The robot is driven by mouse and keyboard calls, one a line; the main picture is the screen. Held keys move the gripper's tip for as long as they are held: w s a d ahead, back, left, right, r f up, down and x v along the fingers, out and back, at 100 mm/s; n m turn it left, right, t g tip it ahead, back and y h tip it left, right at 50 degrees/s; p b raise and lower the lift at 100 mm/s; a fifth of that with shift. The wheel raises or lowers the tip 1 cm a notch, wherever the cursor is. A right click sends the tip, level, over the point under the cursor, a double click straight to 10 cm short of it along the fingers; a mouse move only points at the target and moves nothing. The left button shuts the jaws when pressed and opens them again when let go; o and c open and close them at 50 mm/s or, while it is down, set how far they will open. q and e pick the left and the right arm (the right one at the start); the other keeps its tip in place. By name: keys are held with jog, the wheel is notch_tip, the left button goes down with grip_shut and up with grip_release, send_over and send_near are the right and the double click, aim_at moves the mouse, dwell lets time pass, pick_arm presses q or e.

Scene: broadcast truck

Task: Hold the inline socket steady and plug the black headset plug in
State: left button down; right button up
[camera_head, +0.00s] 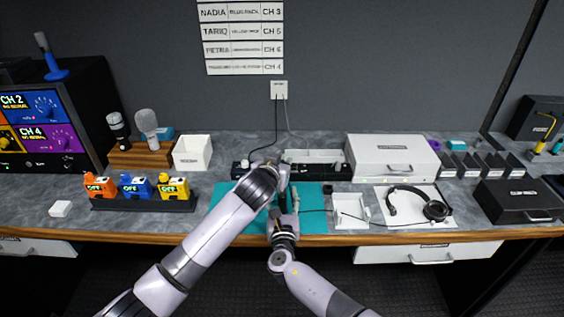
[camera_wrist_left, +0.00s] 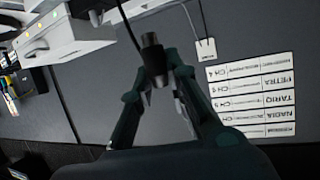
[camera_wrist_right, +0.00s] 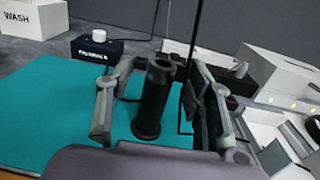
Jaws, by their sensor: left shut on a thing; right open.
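The headset (camera_head: 434,209) lies on the right.
A white open tray (camera_head: 340,222) sits beside the mat. A white case (camera_head: 390,160) stands behind the headset. A white box (camera_head: 192,153) and a microphone stand (camera_head: 146,157) are at the left back. A wooden edge borders the counter's front.

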jog(key=shift+w, duration=0.95)
jog(key=shift+c, duration=0.2)
jog(key=shift+o, duration=0.2)
dwell(0.6)
jog(key=shift+c, duration=0.5)
grip_shut()
dwell(0.3)
dwell(0.4)
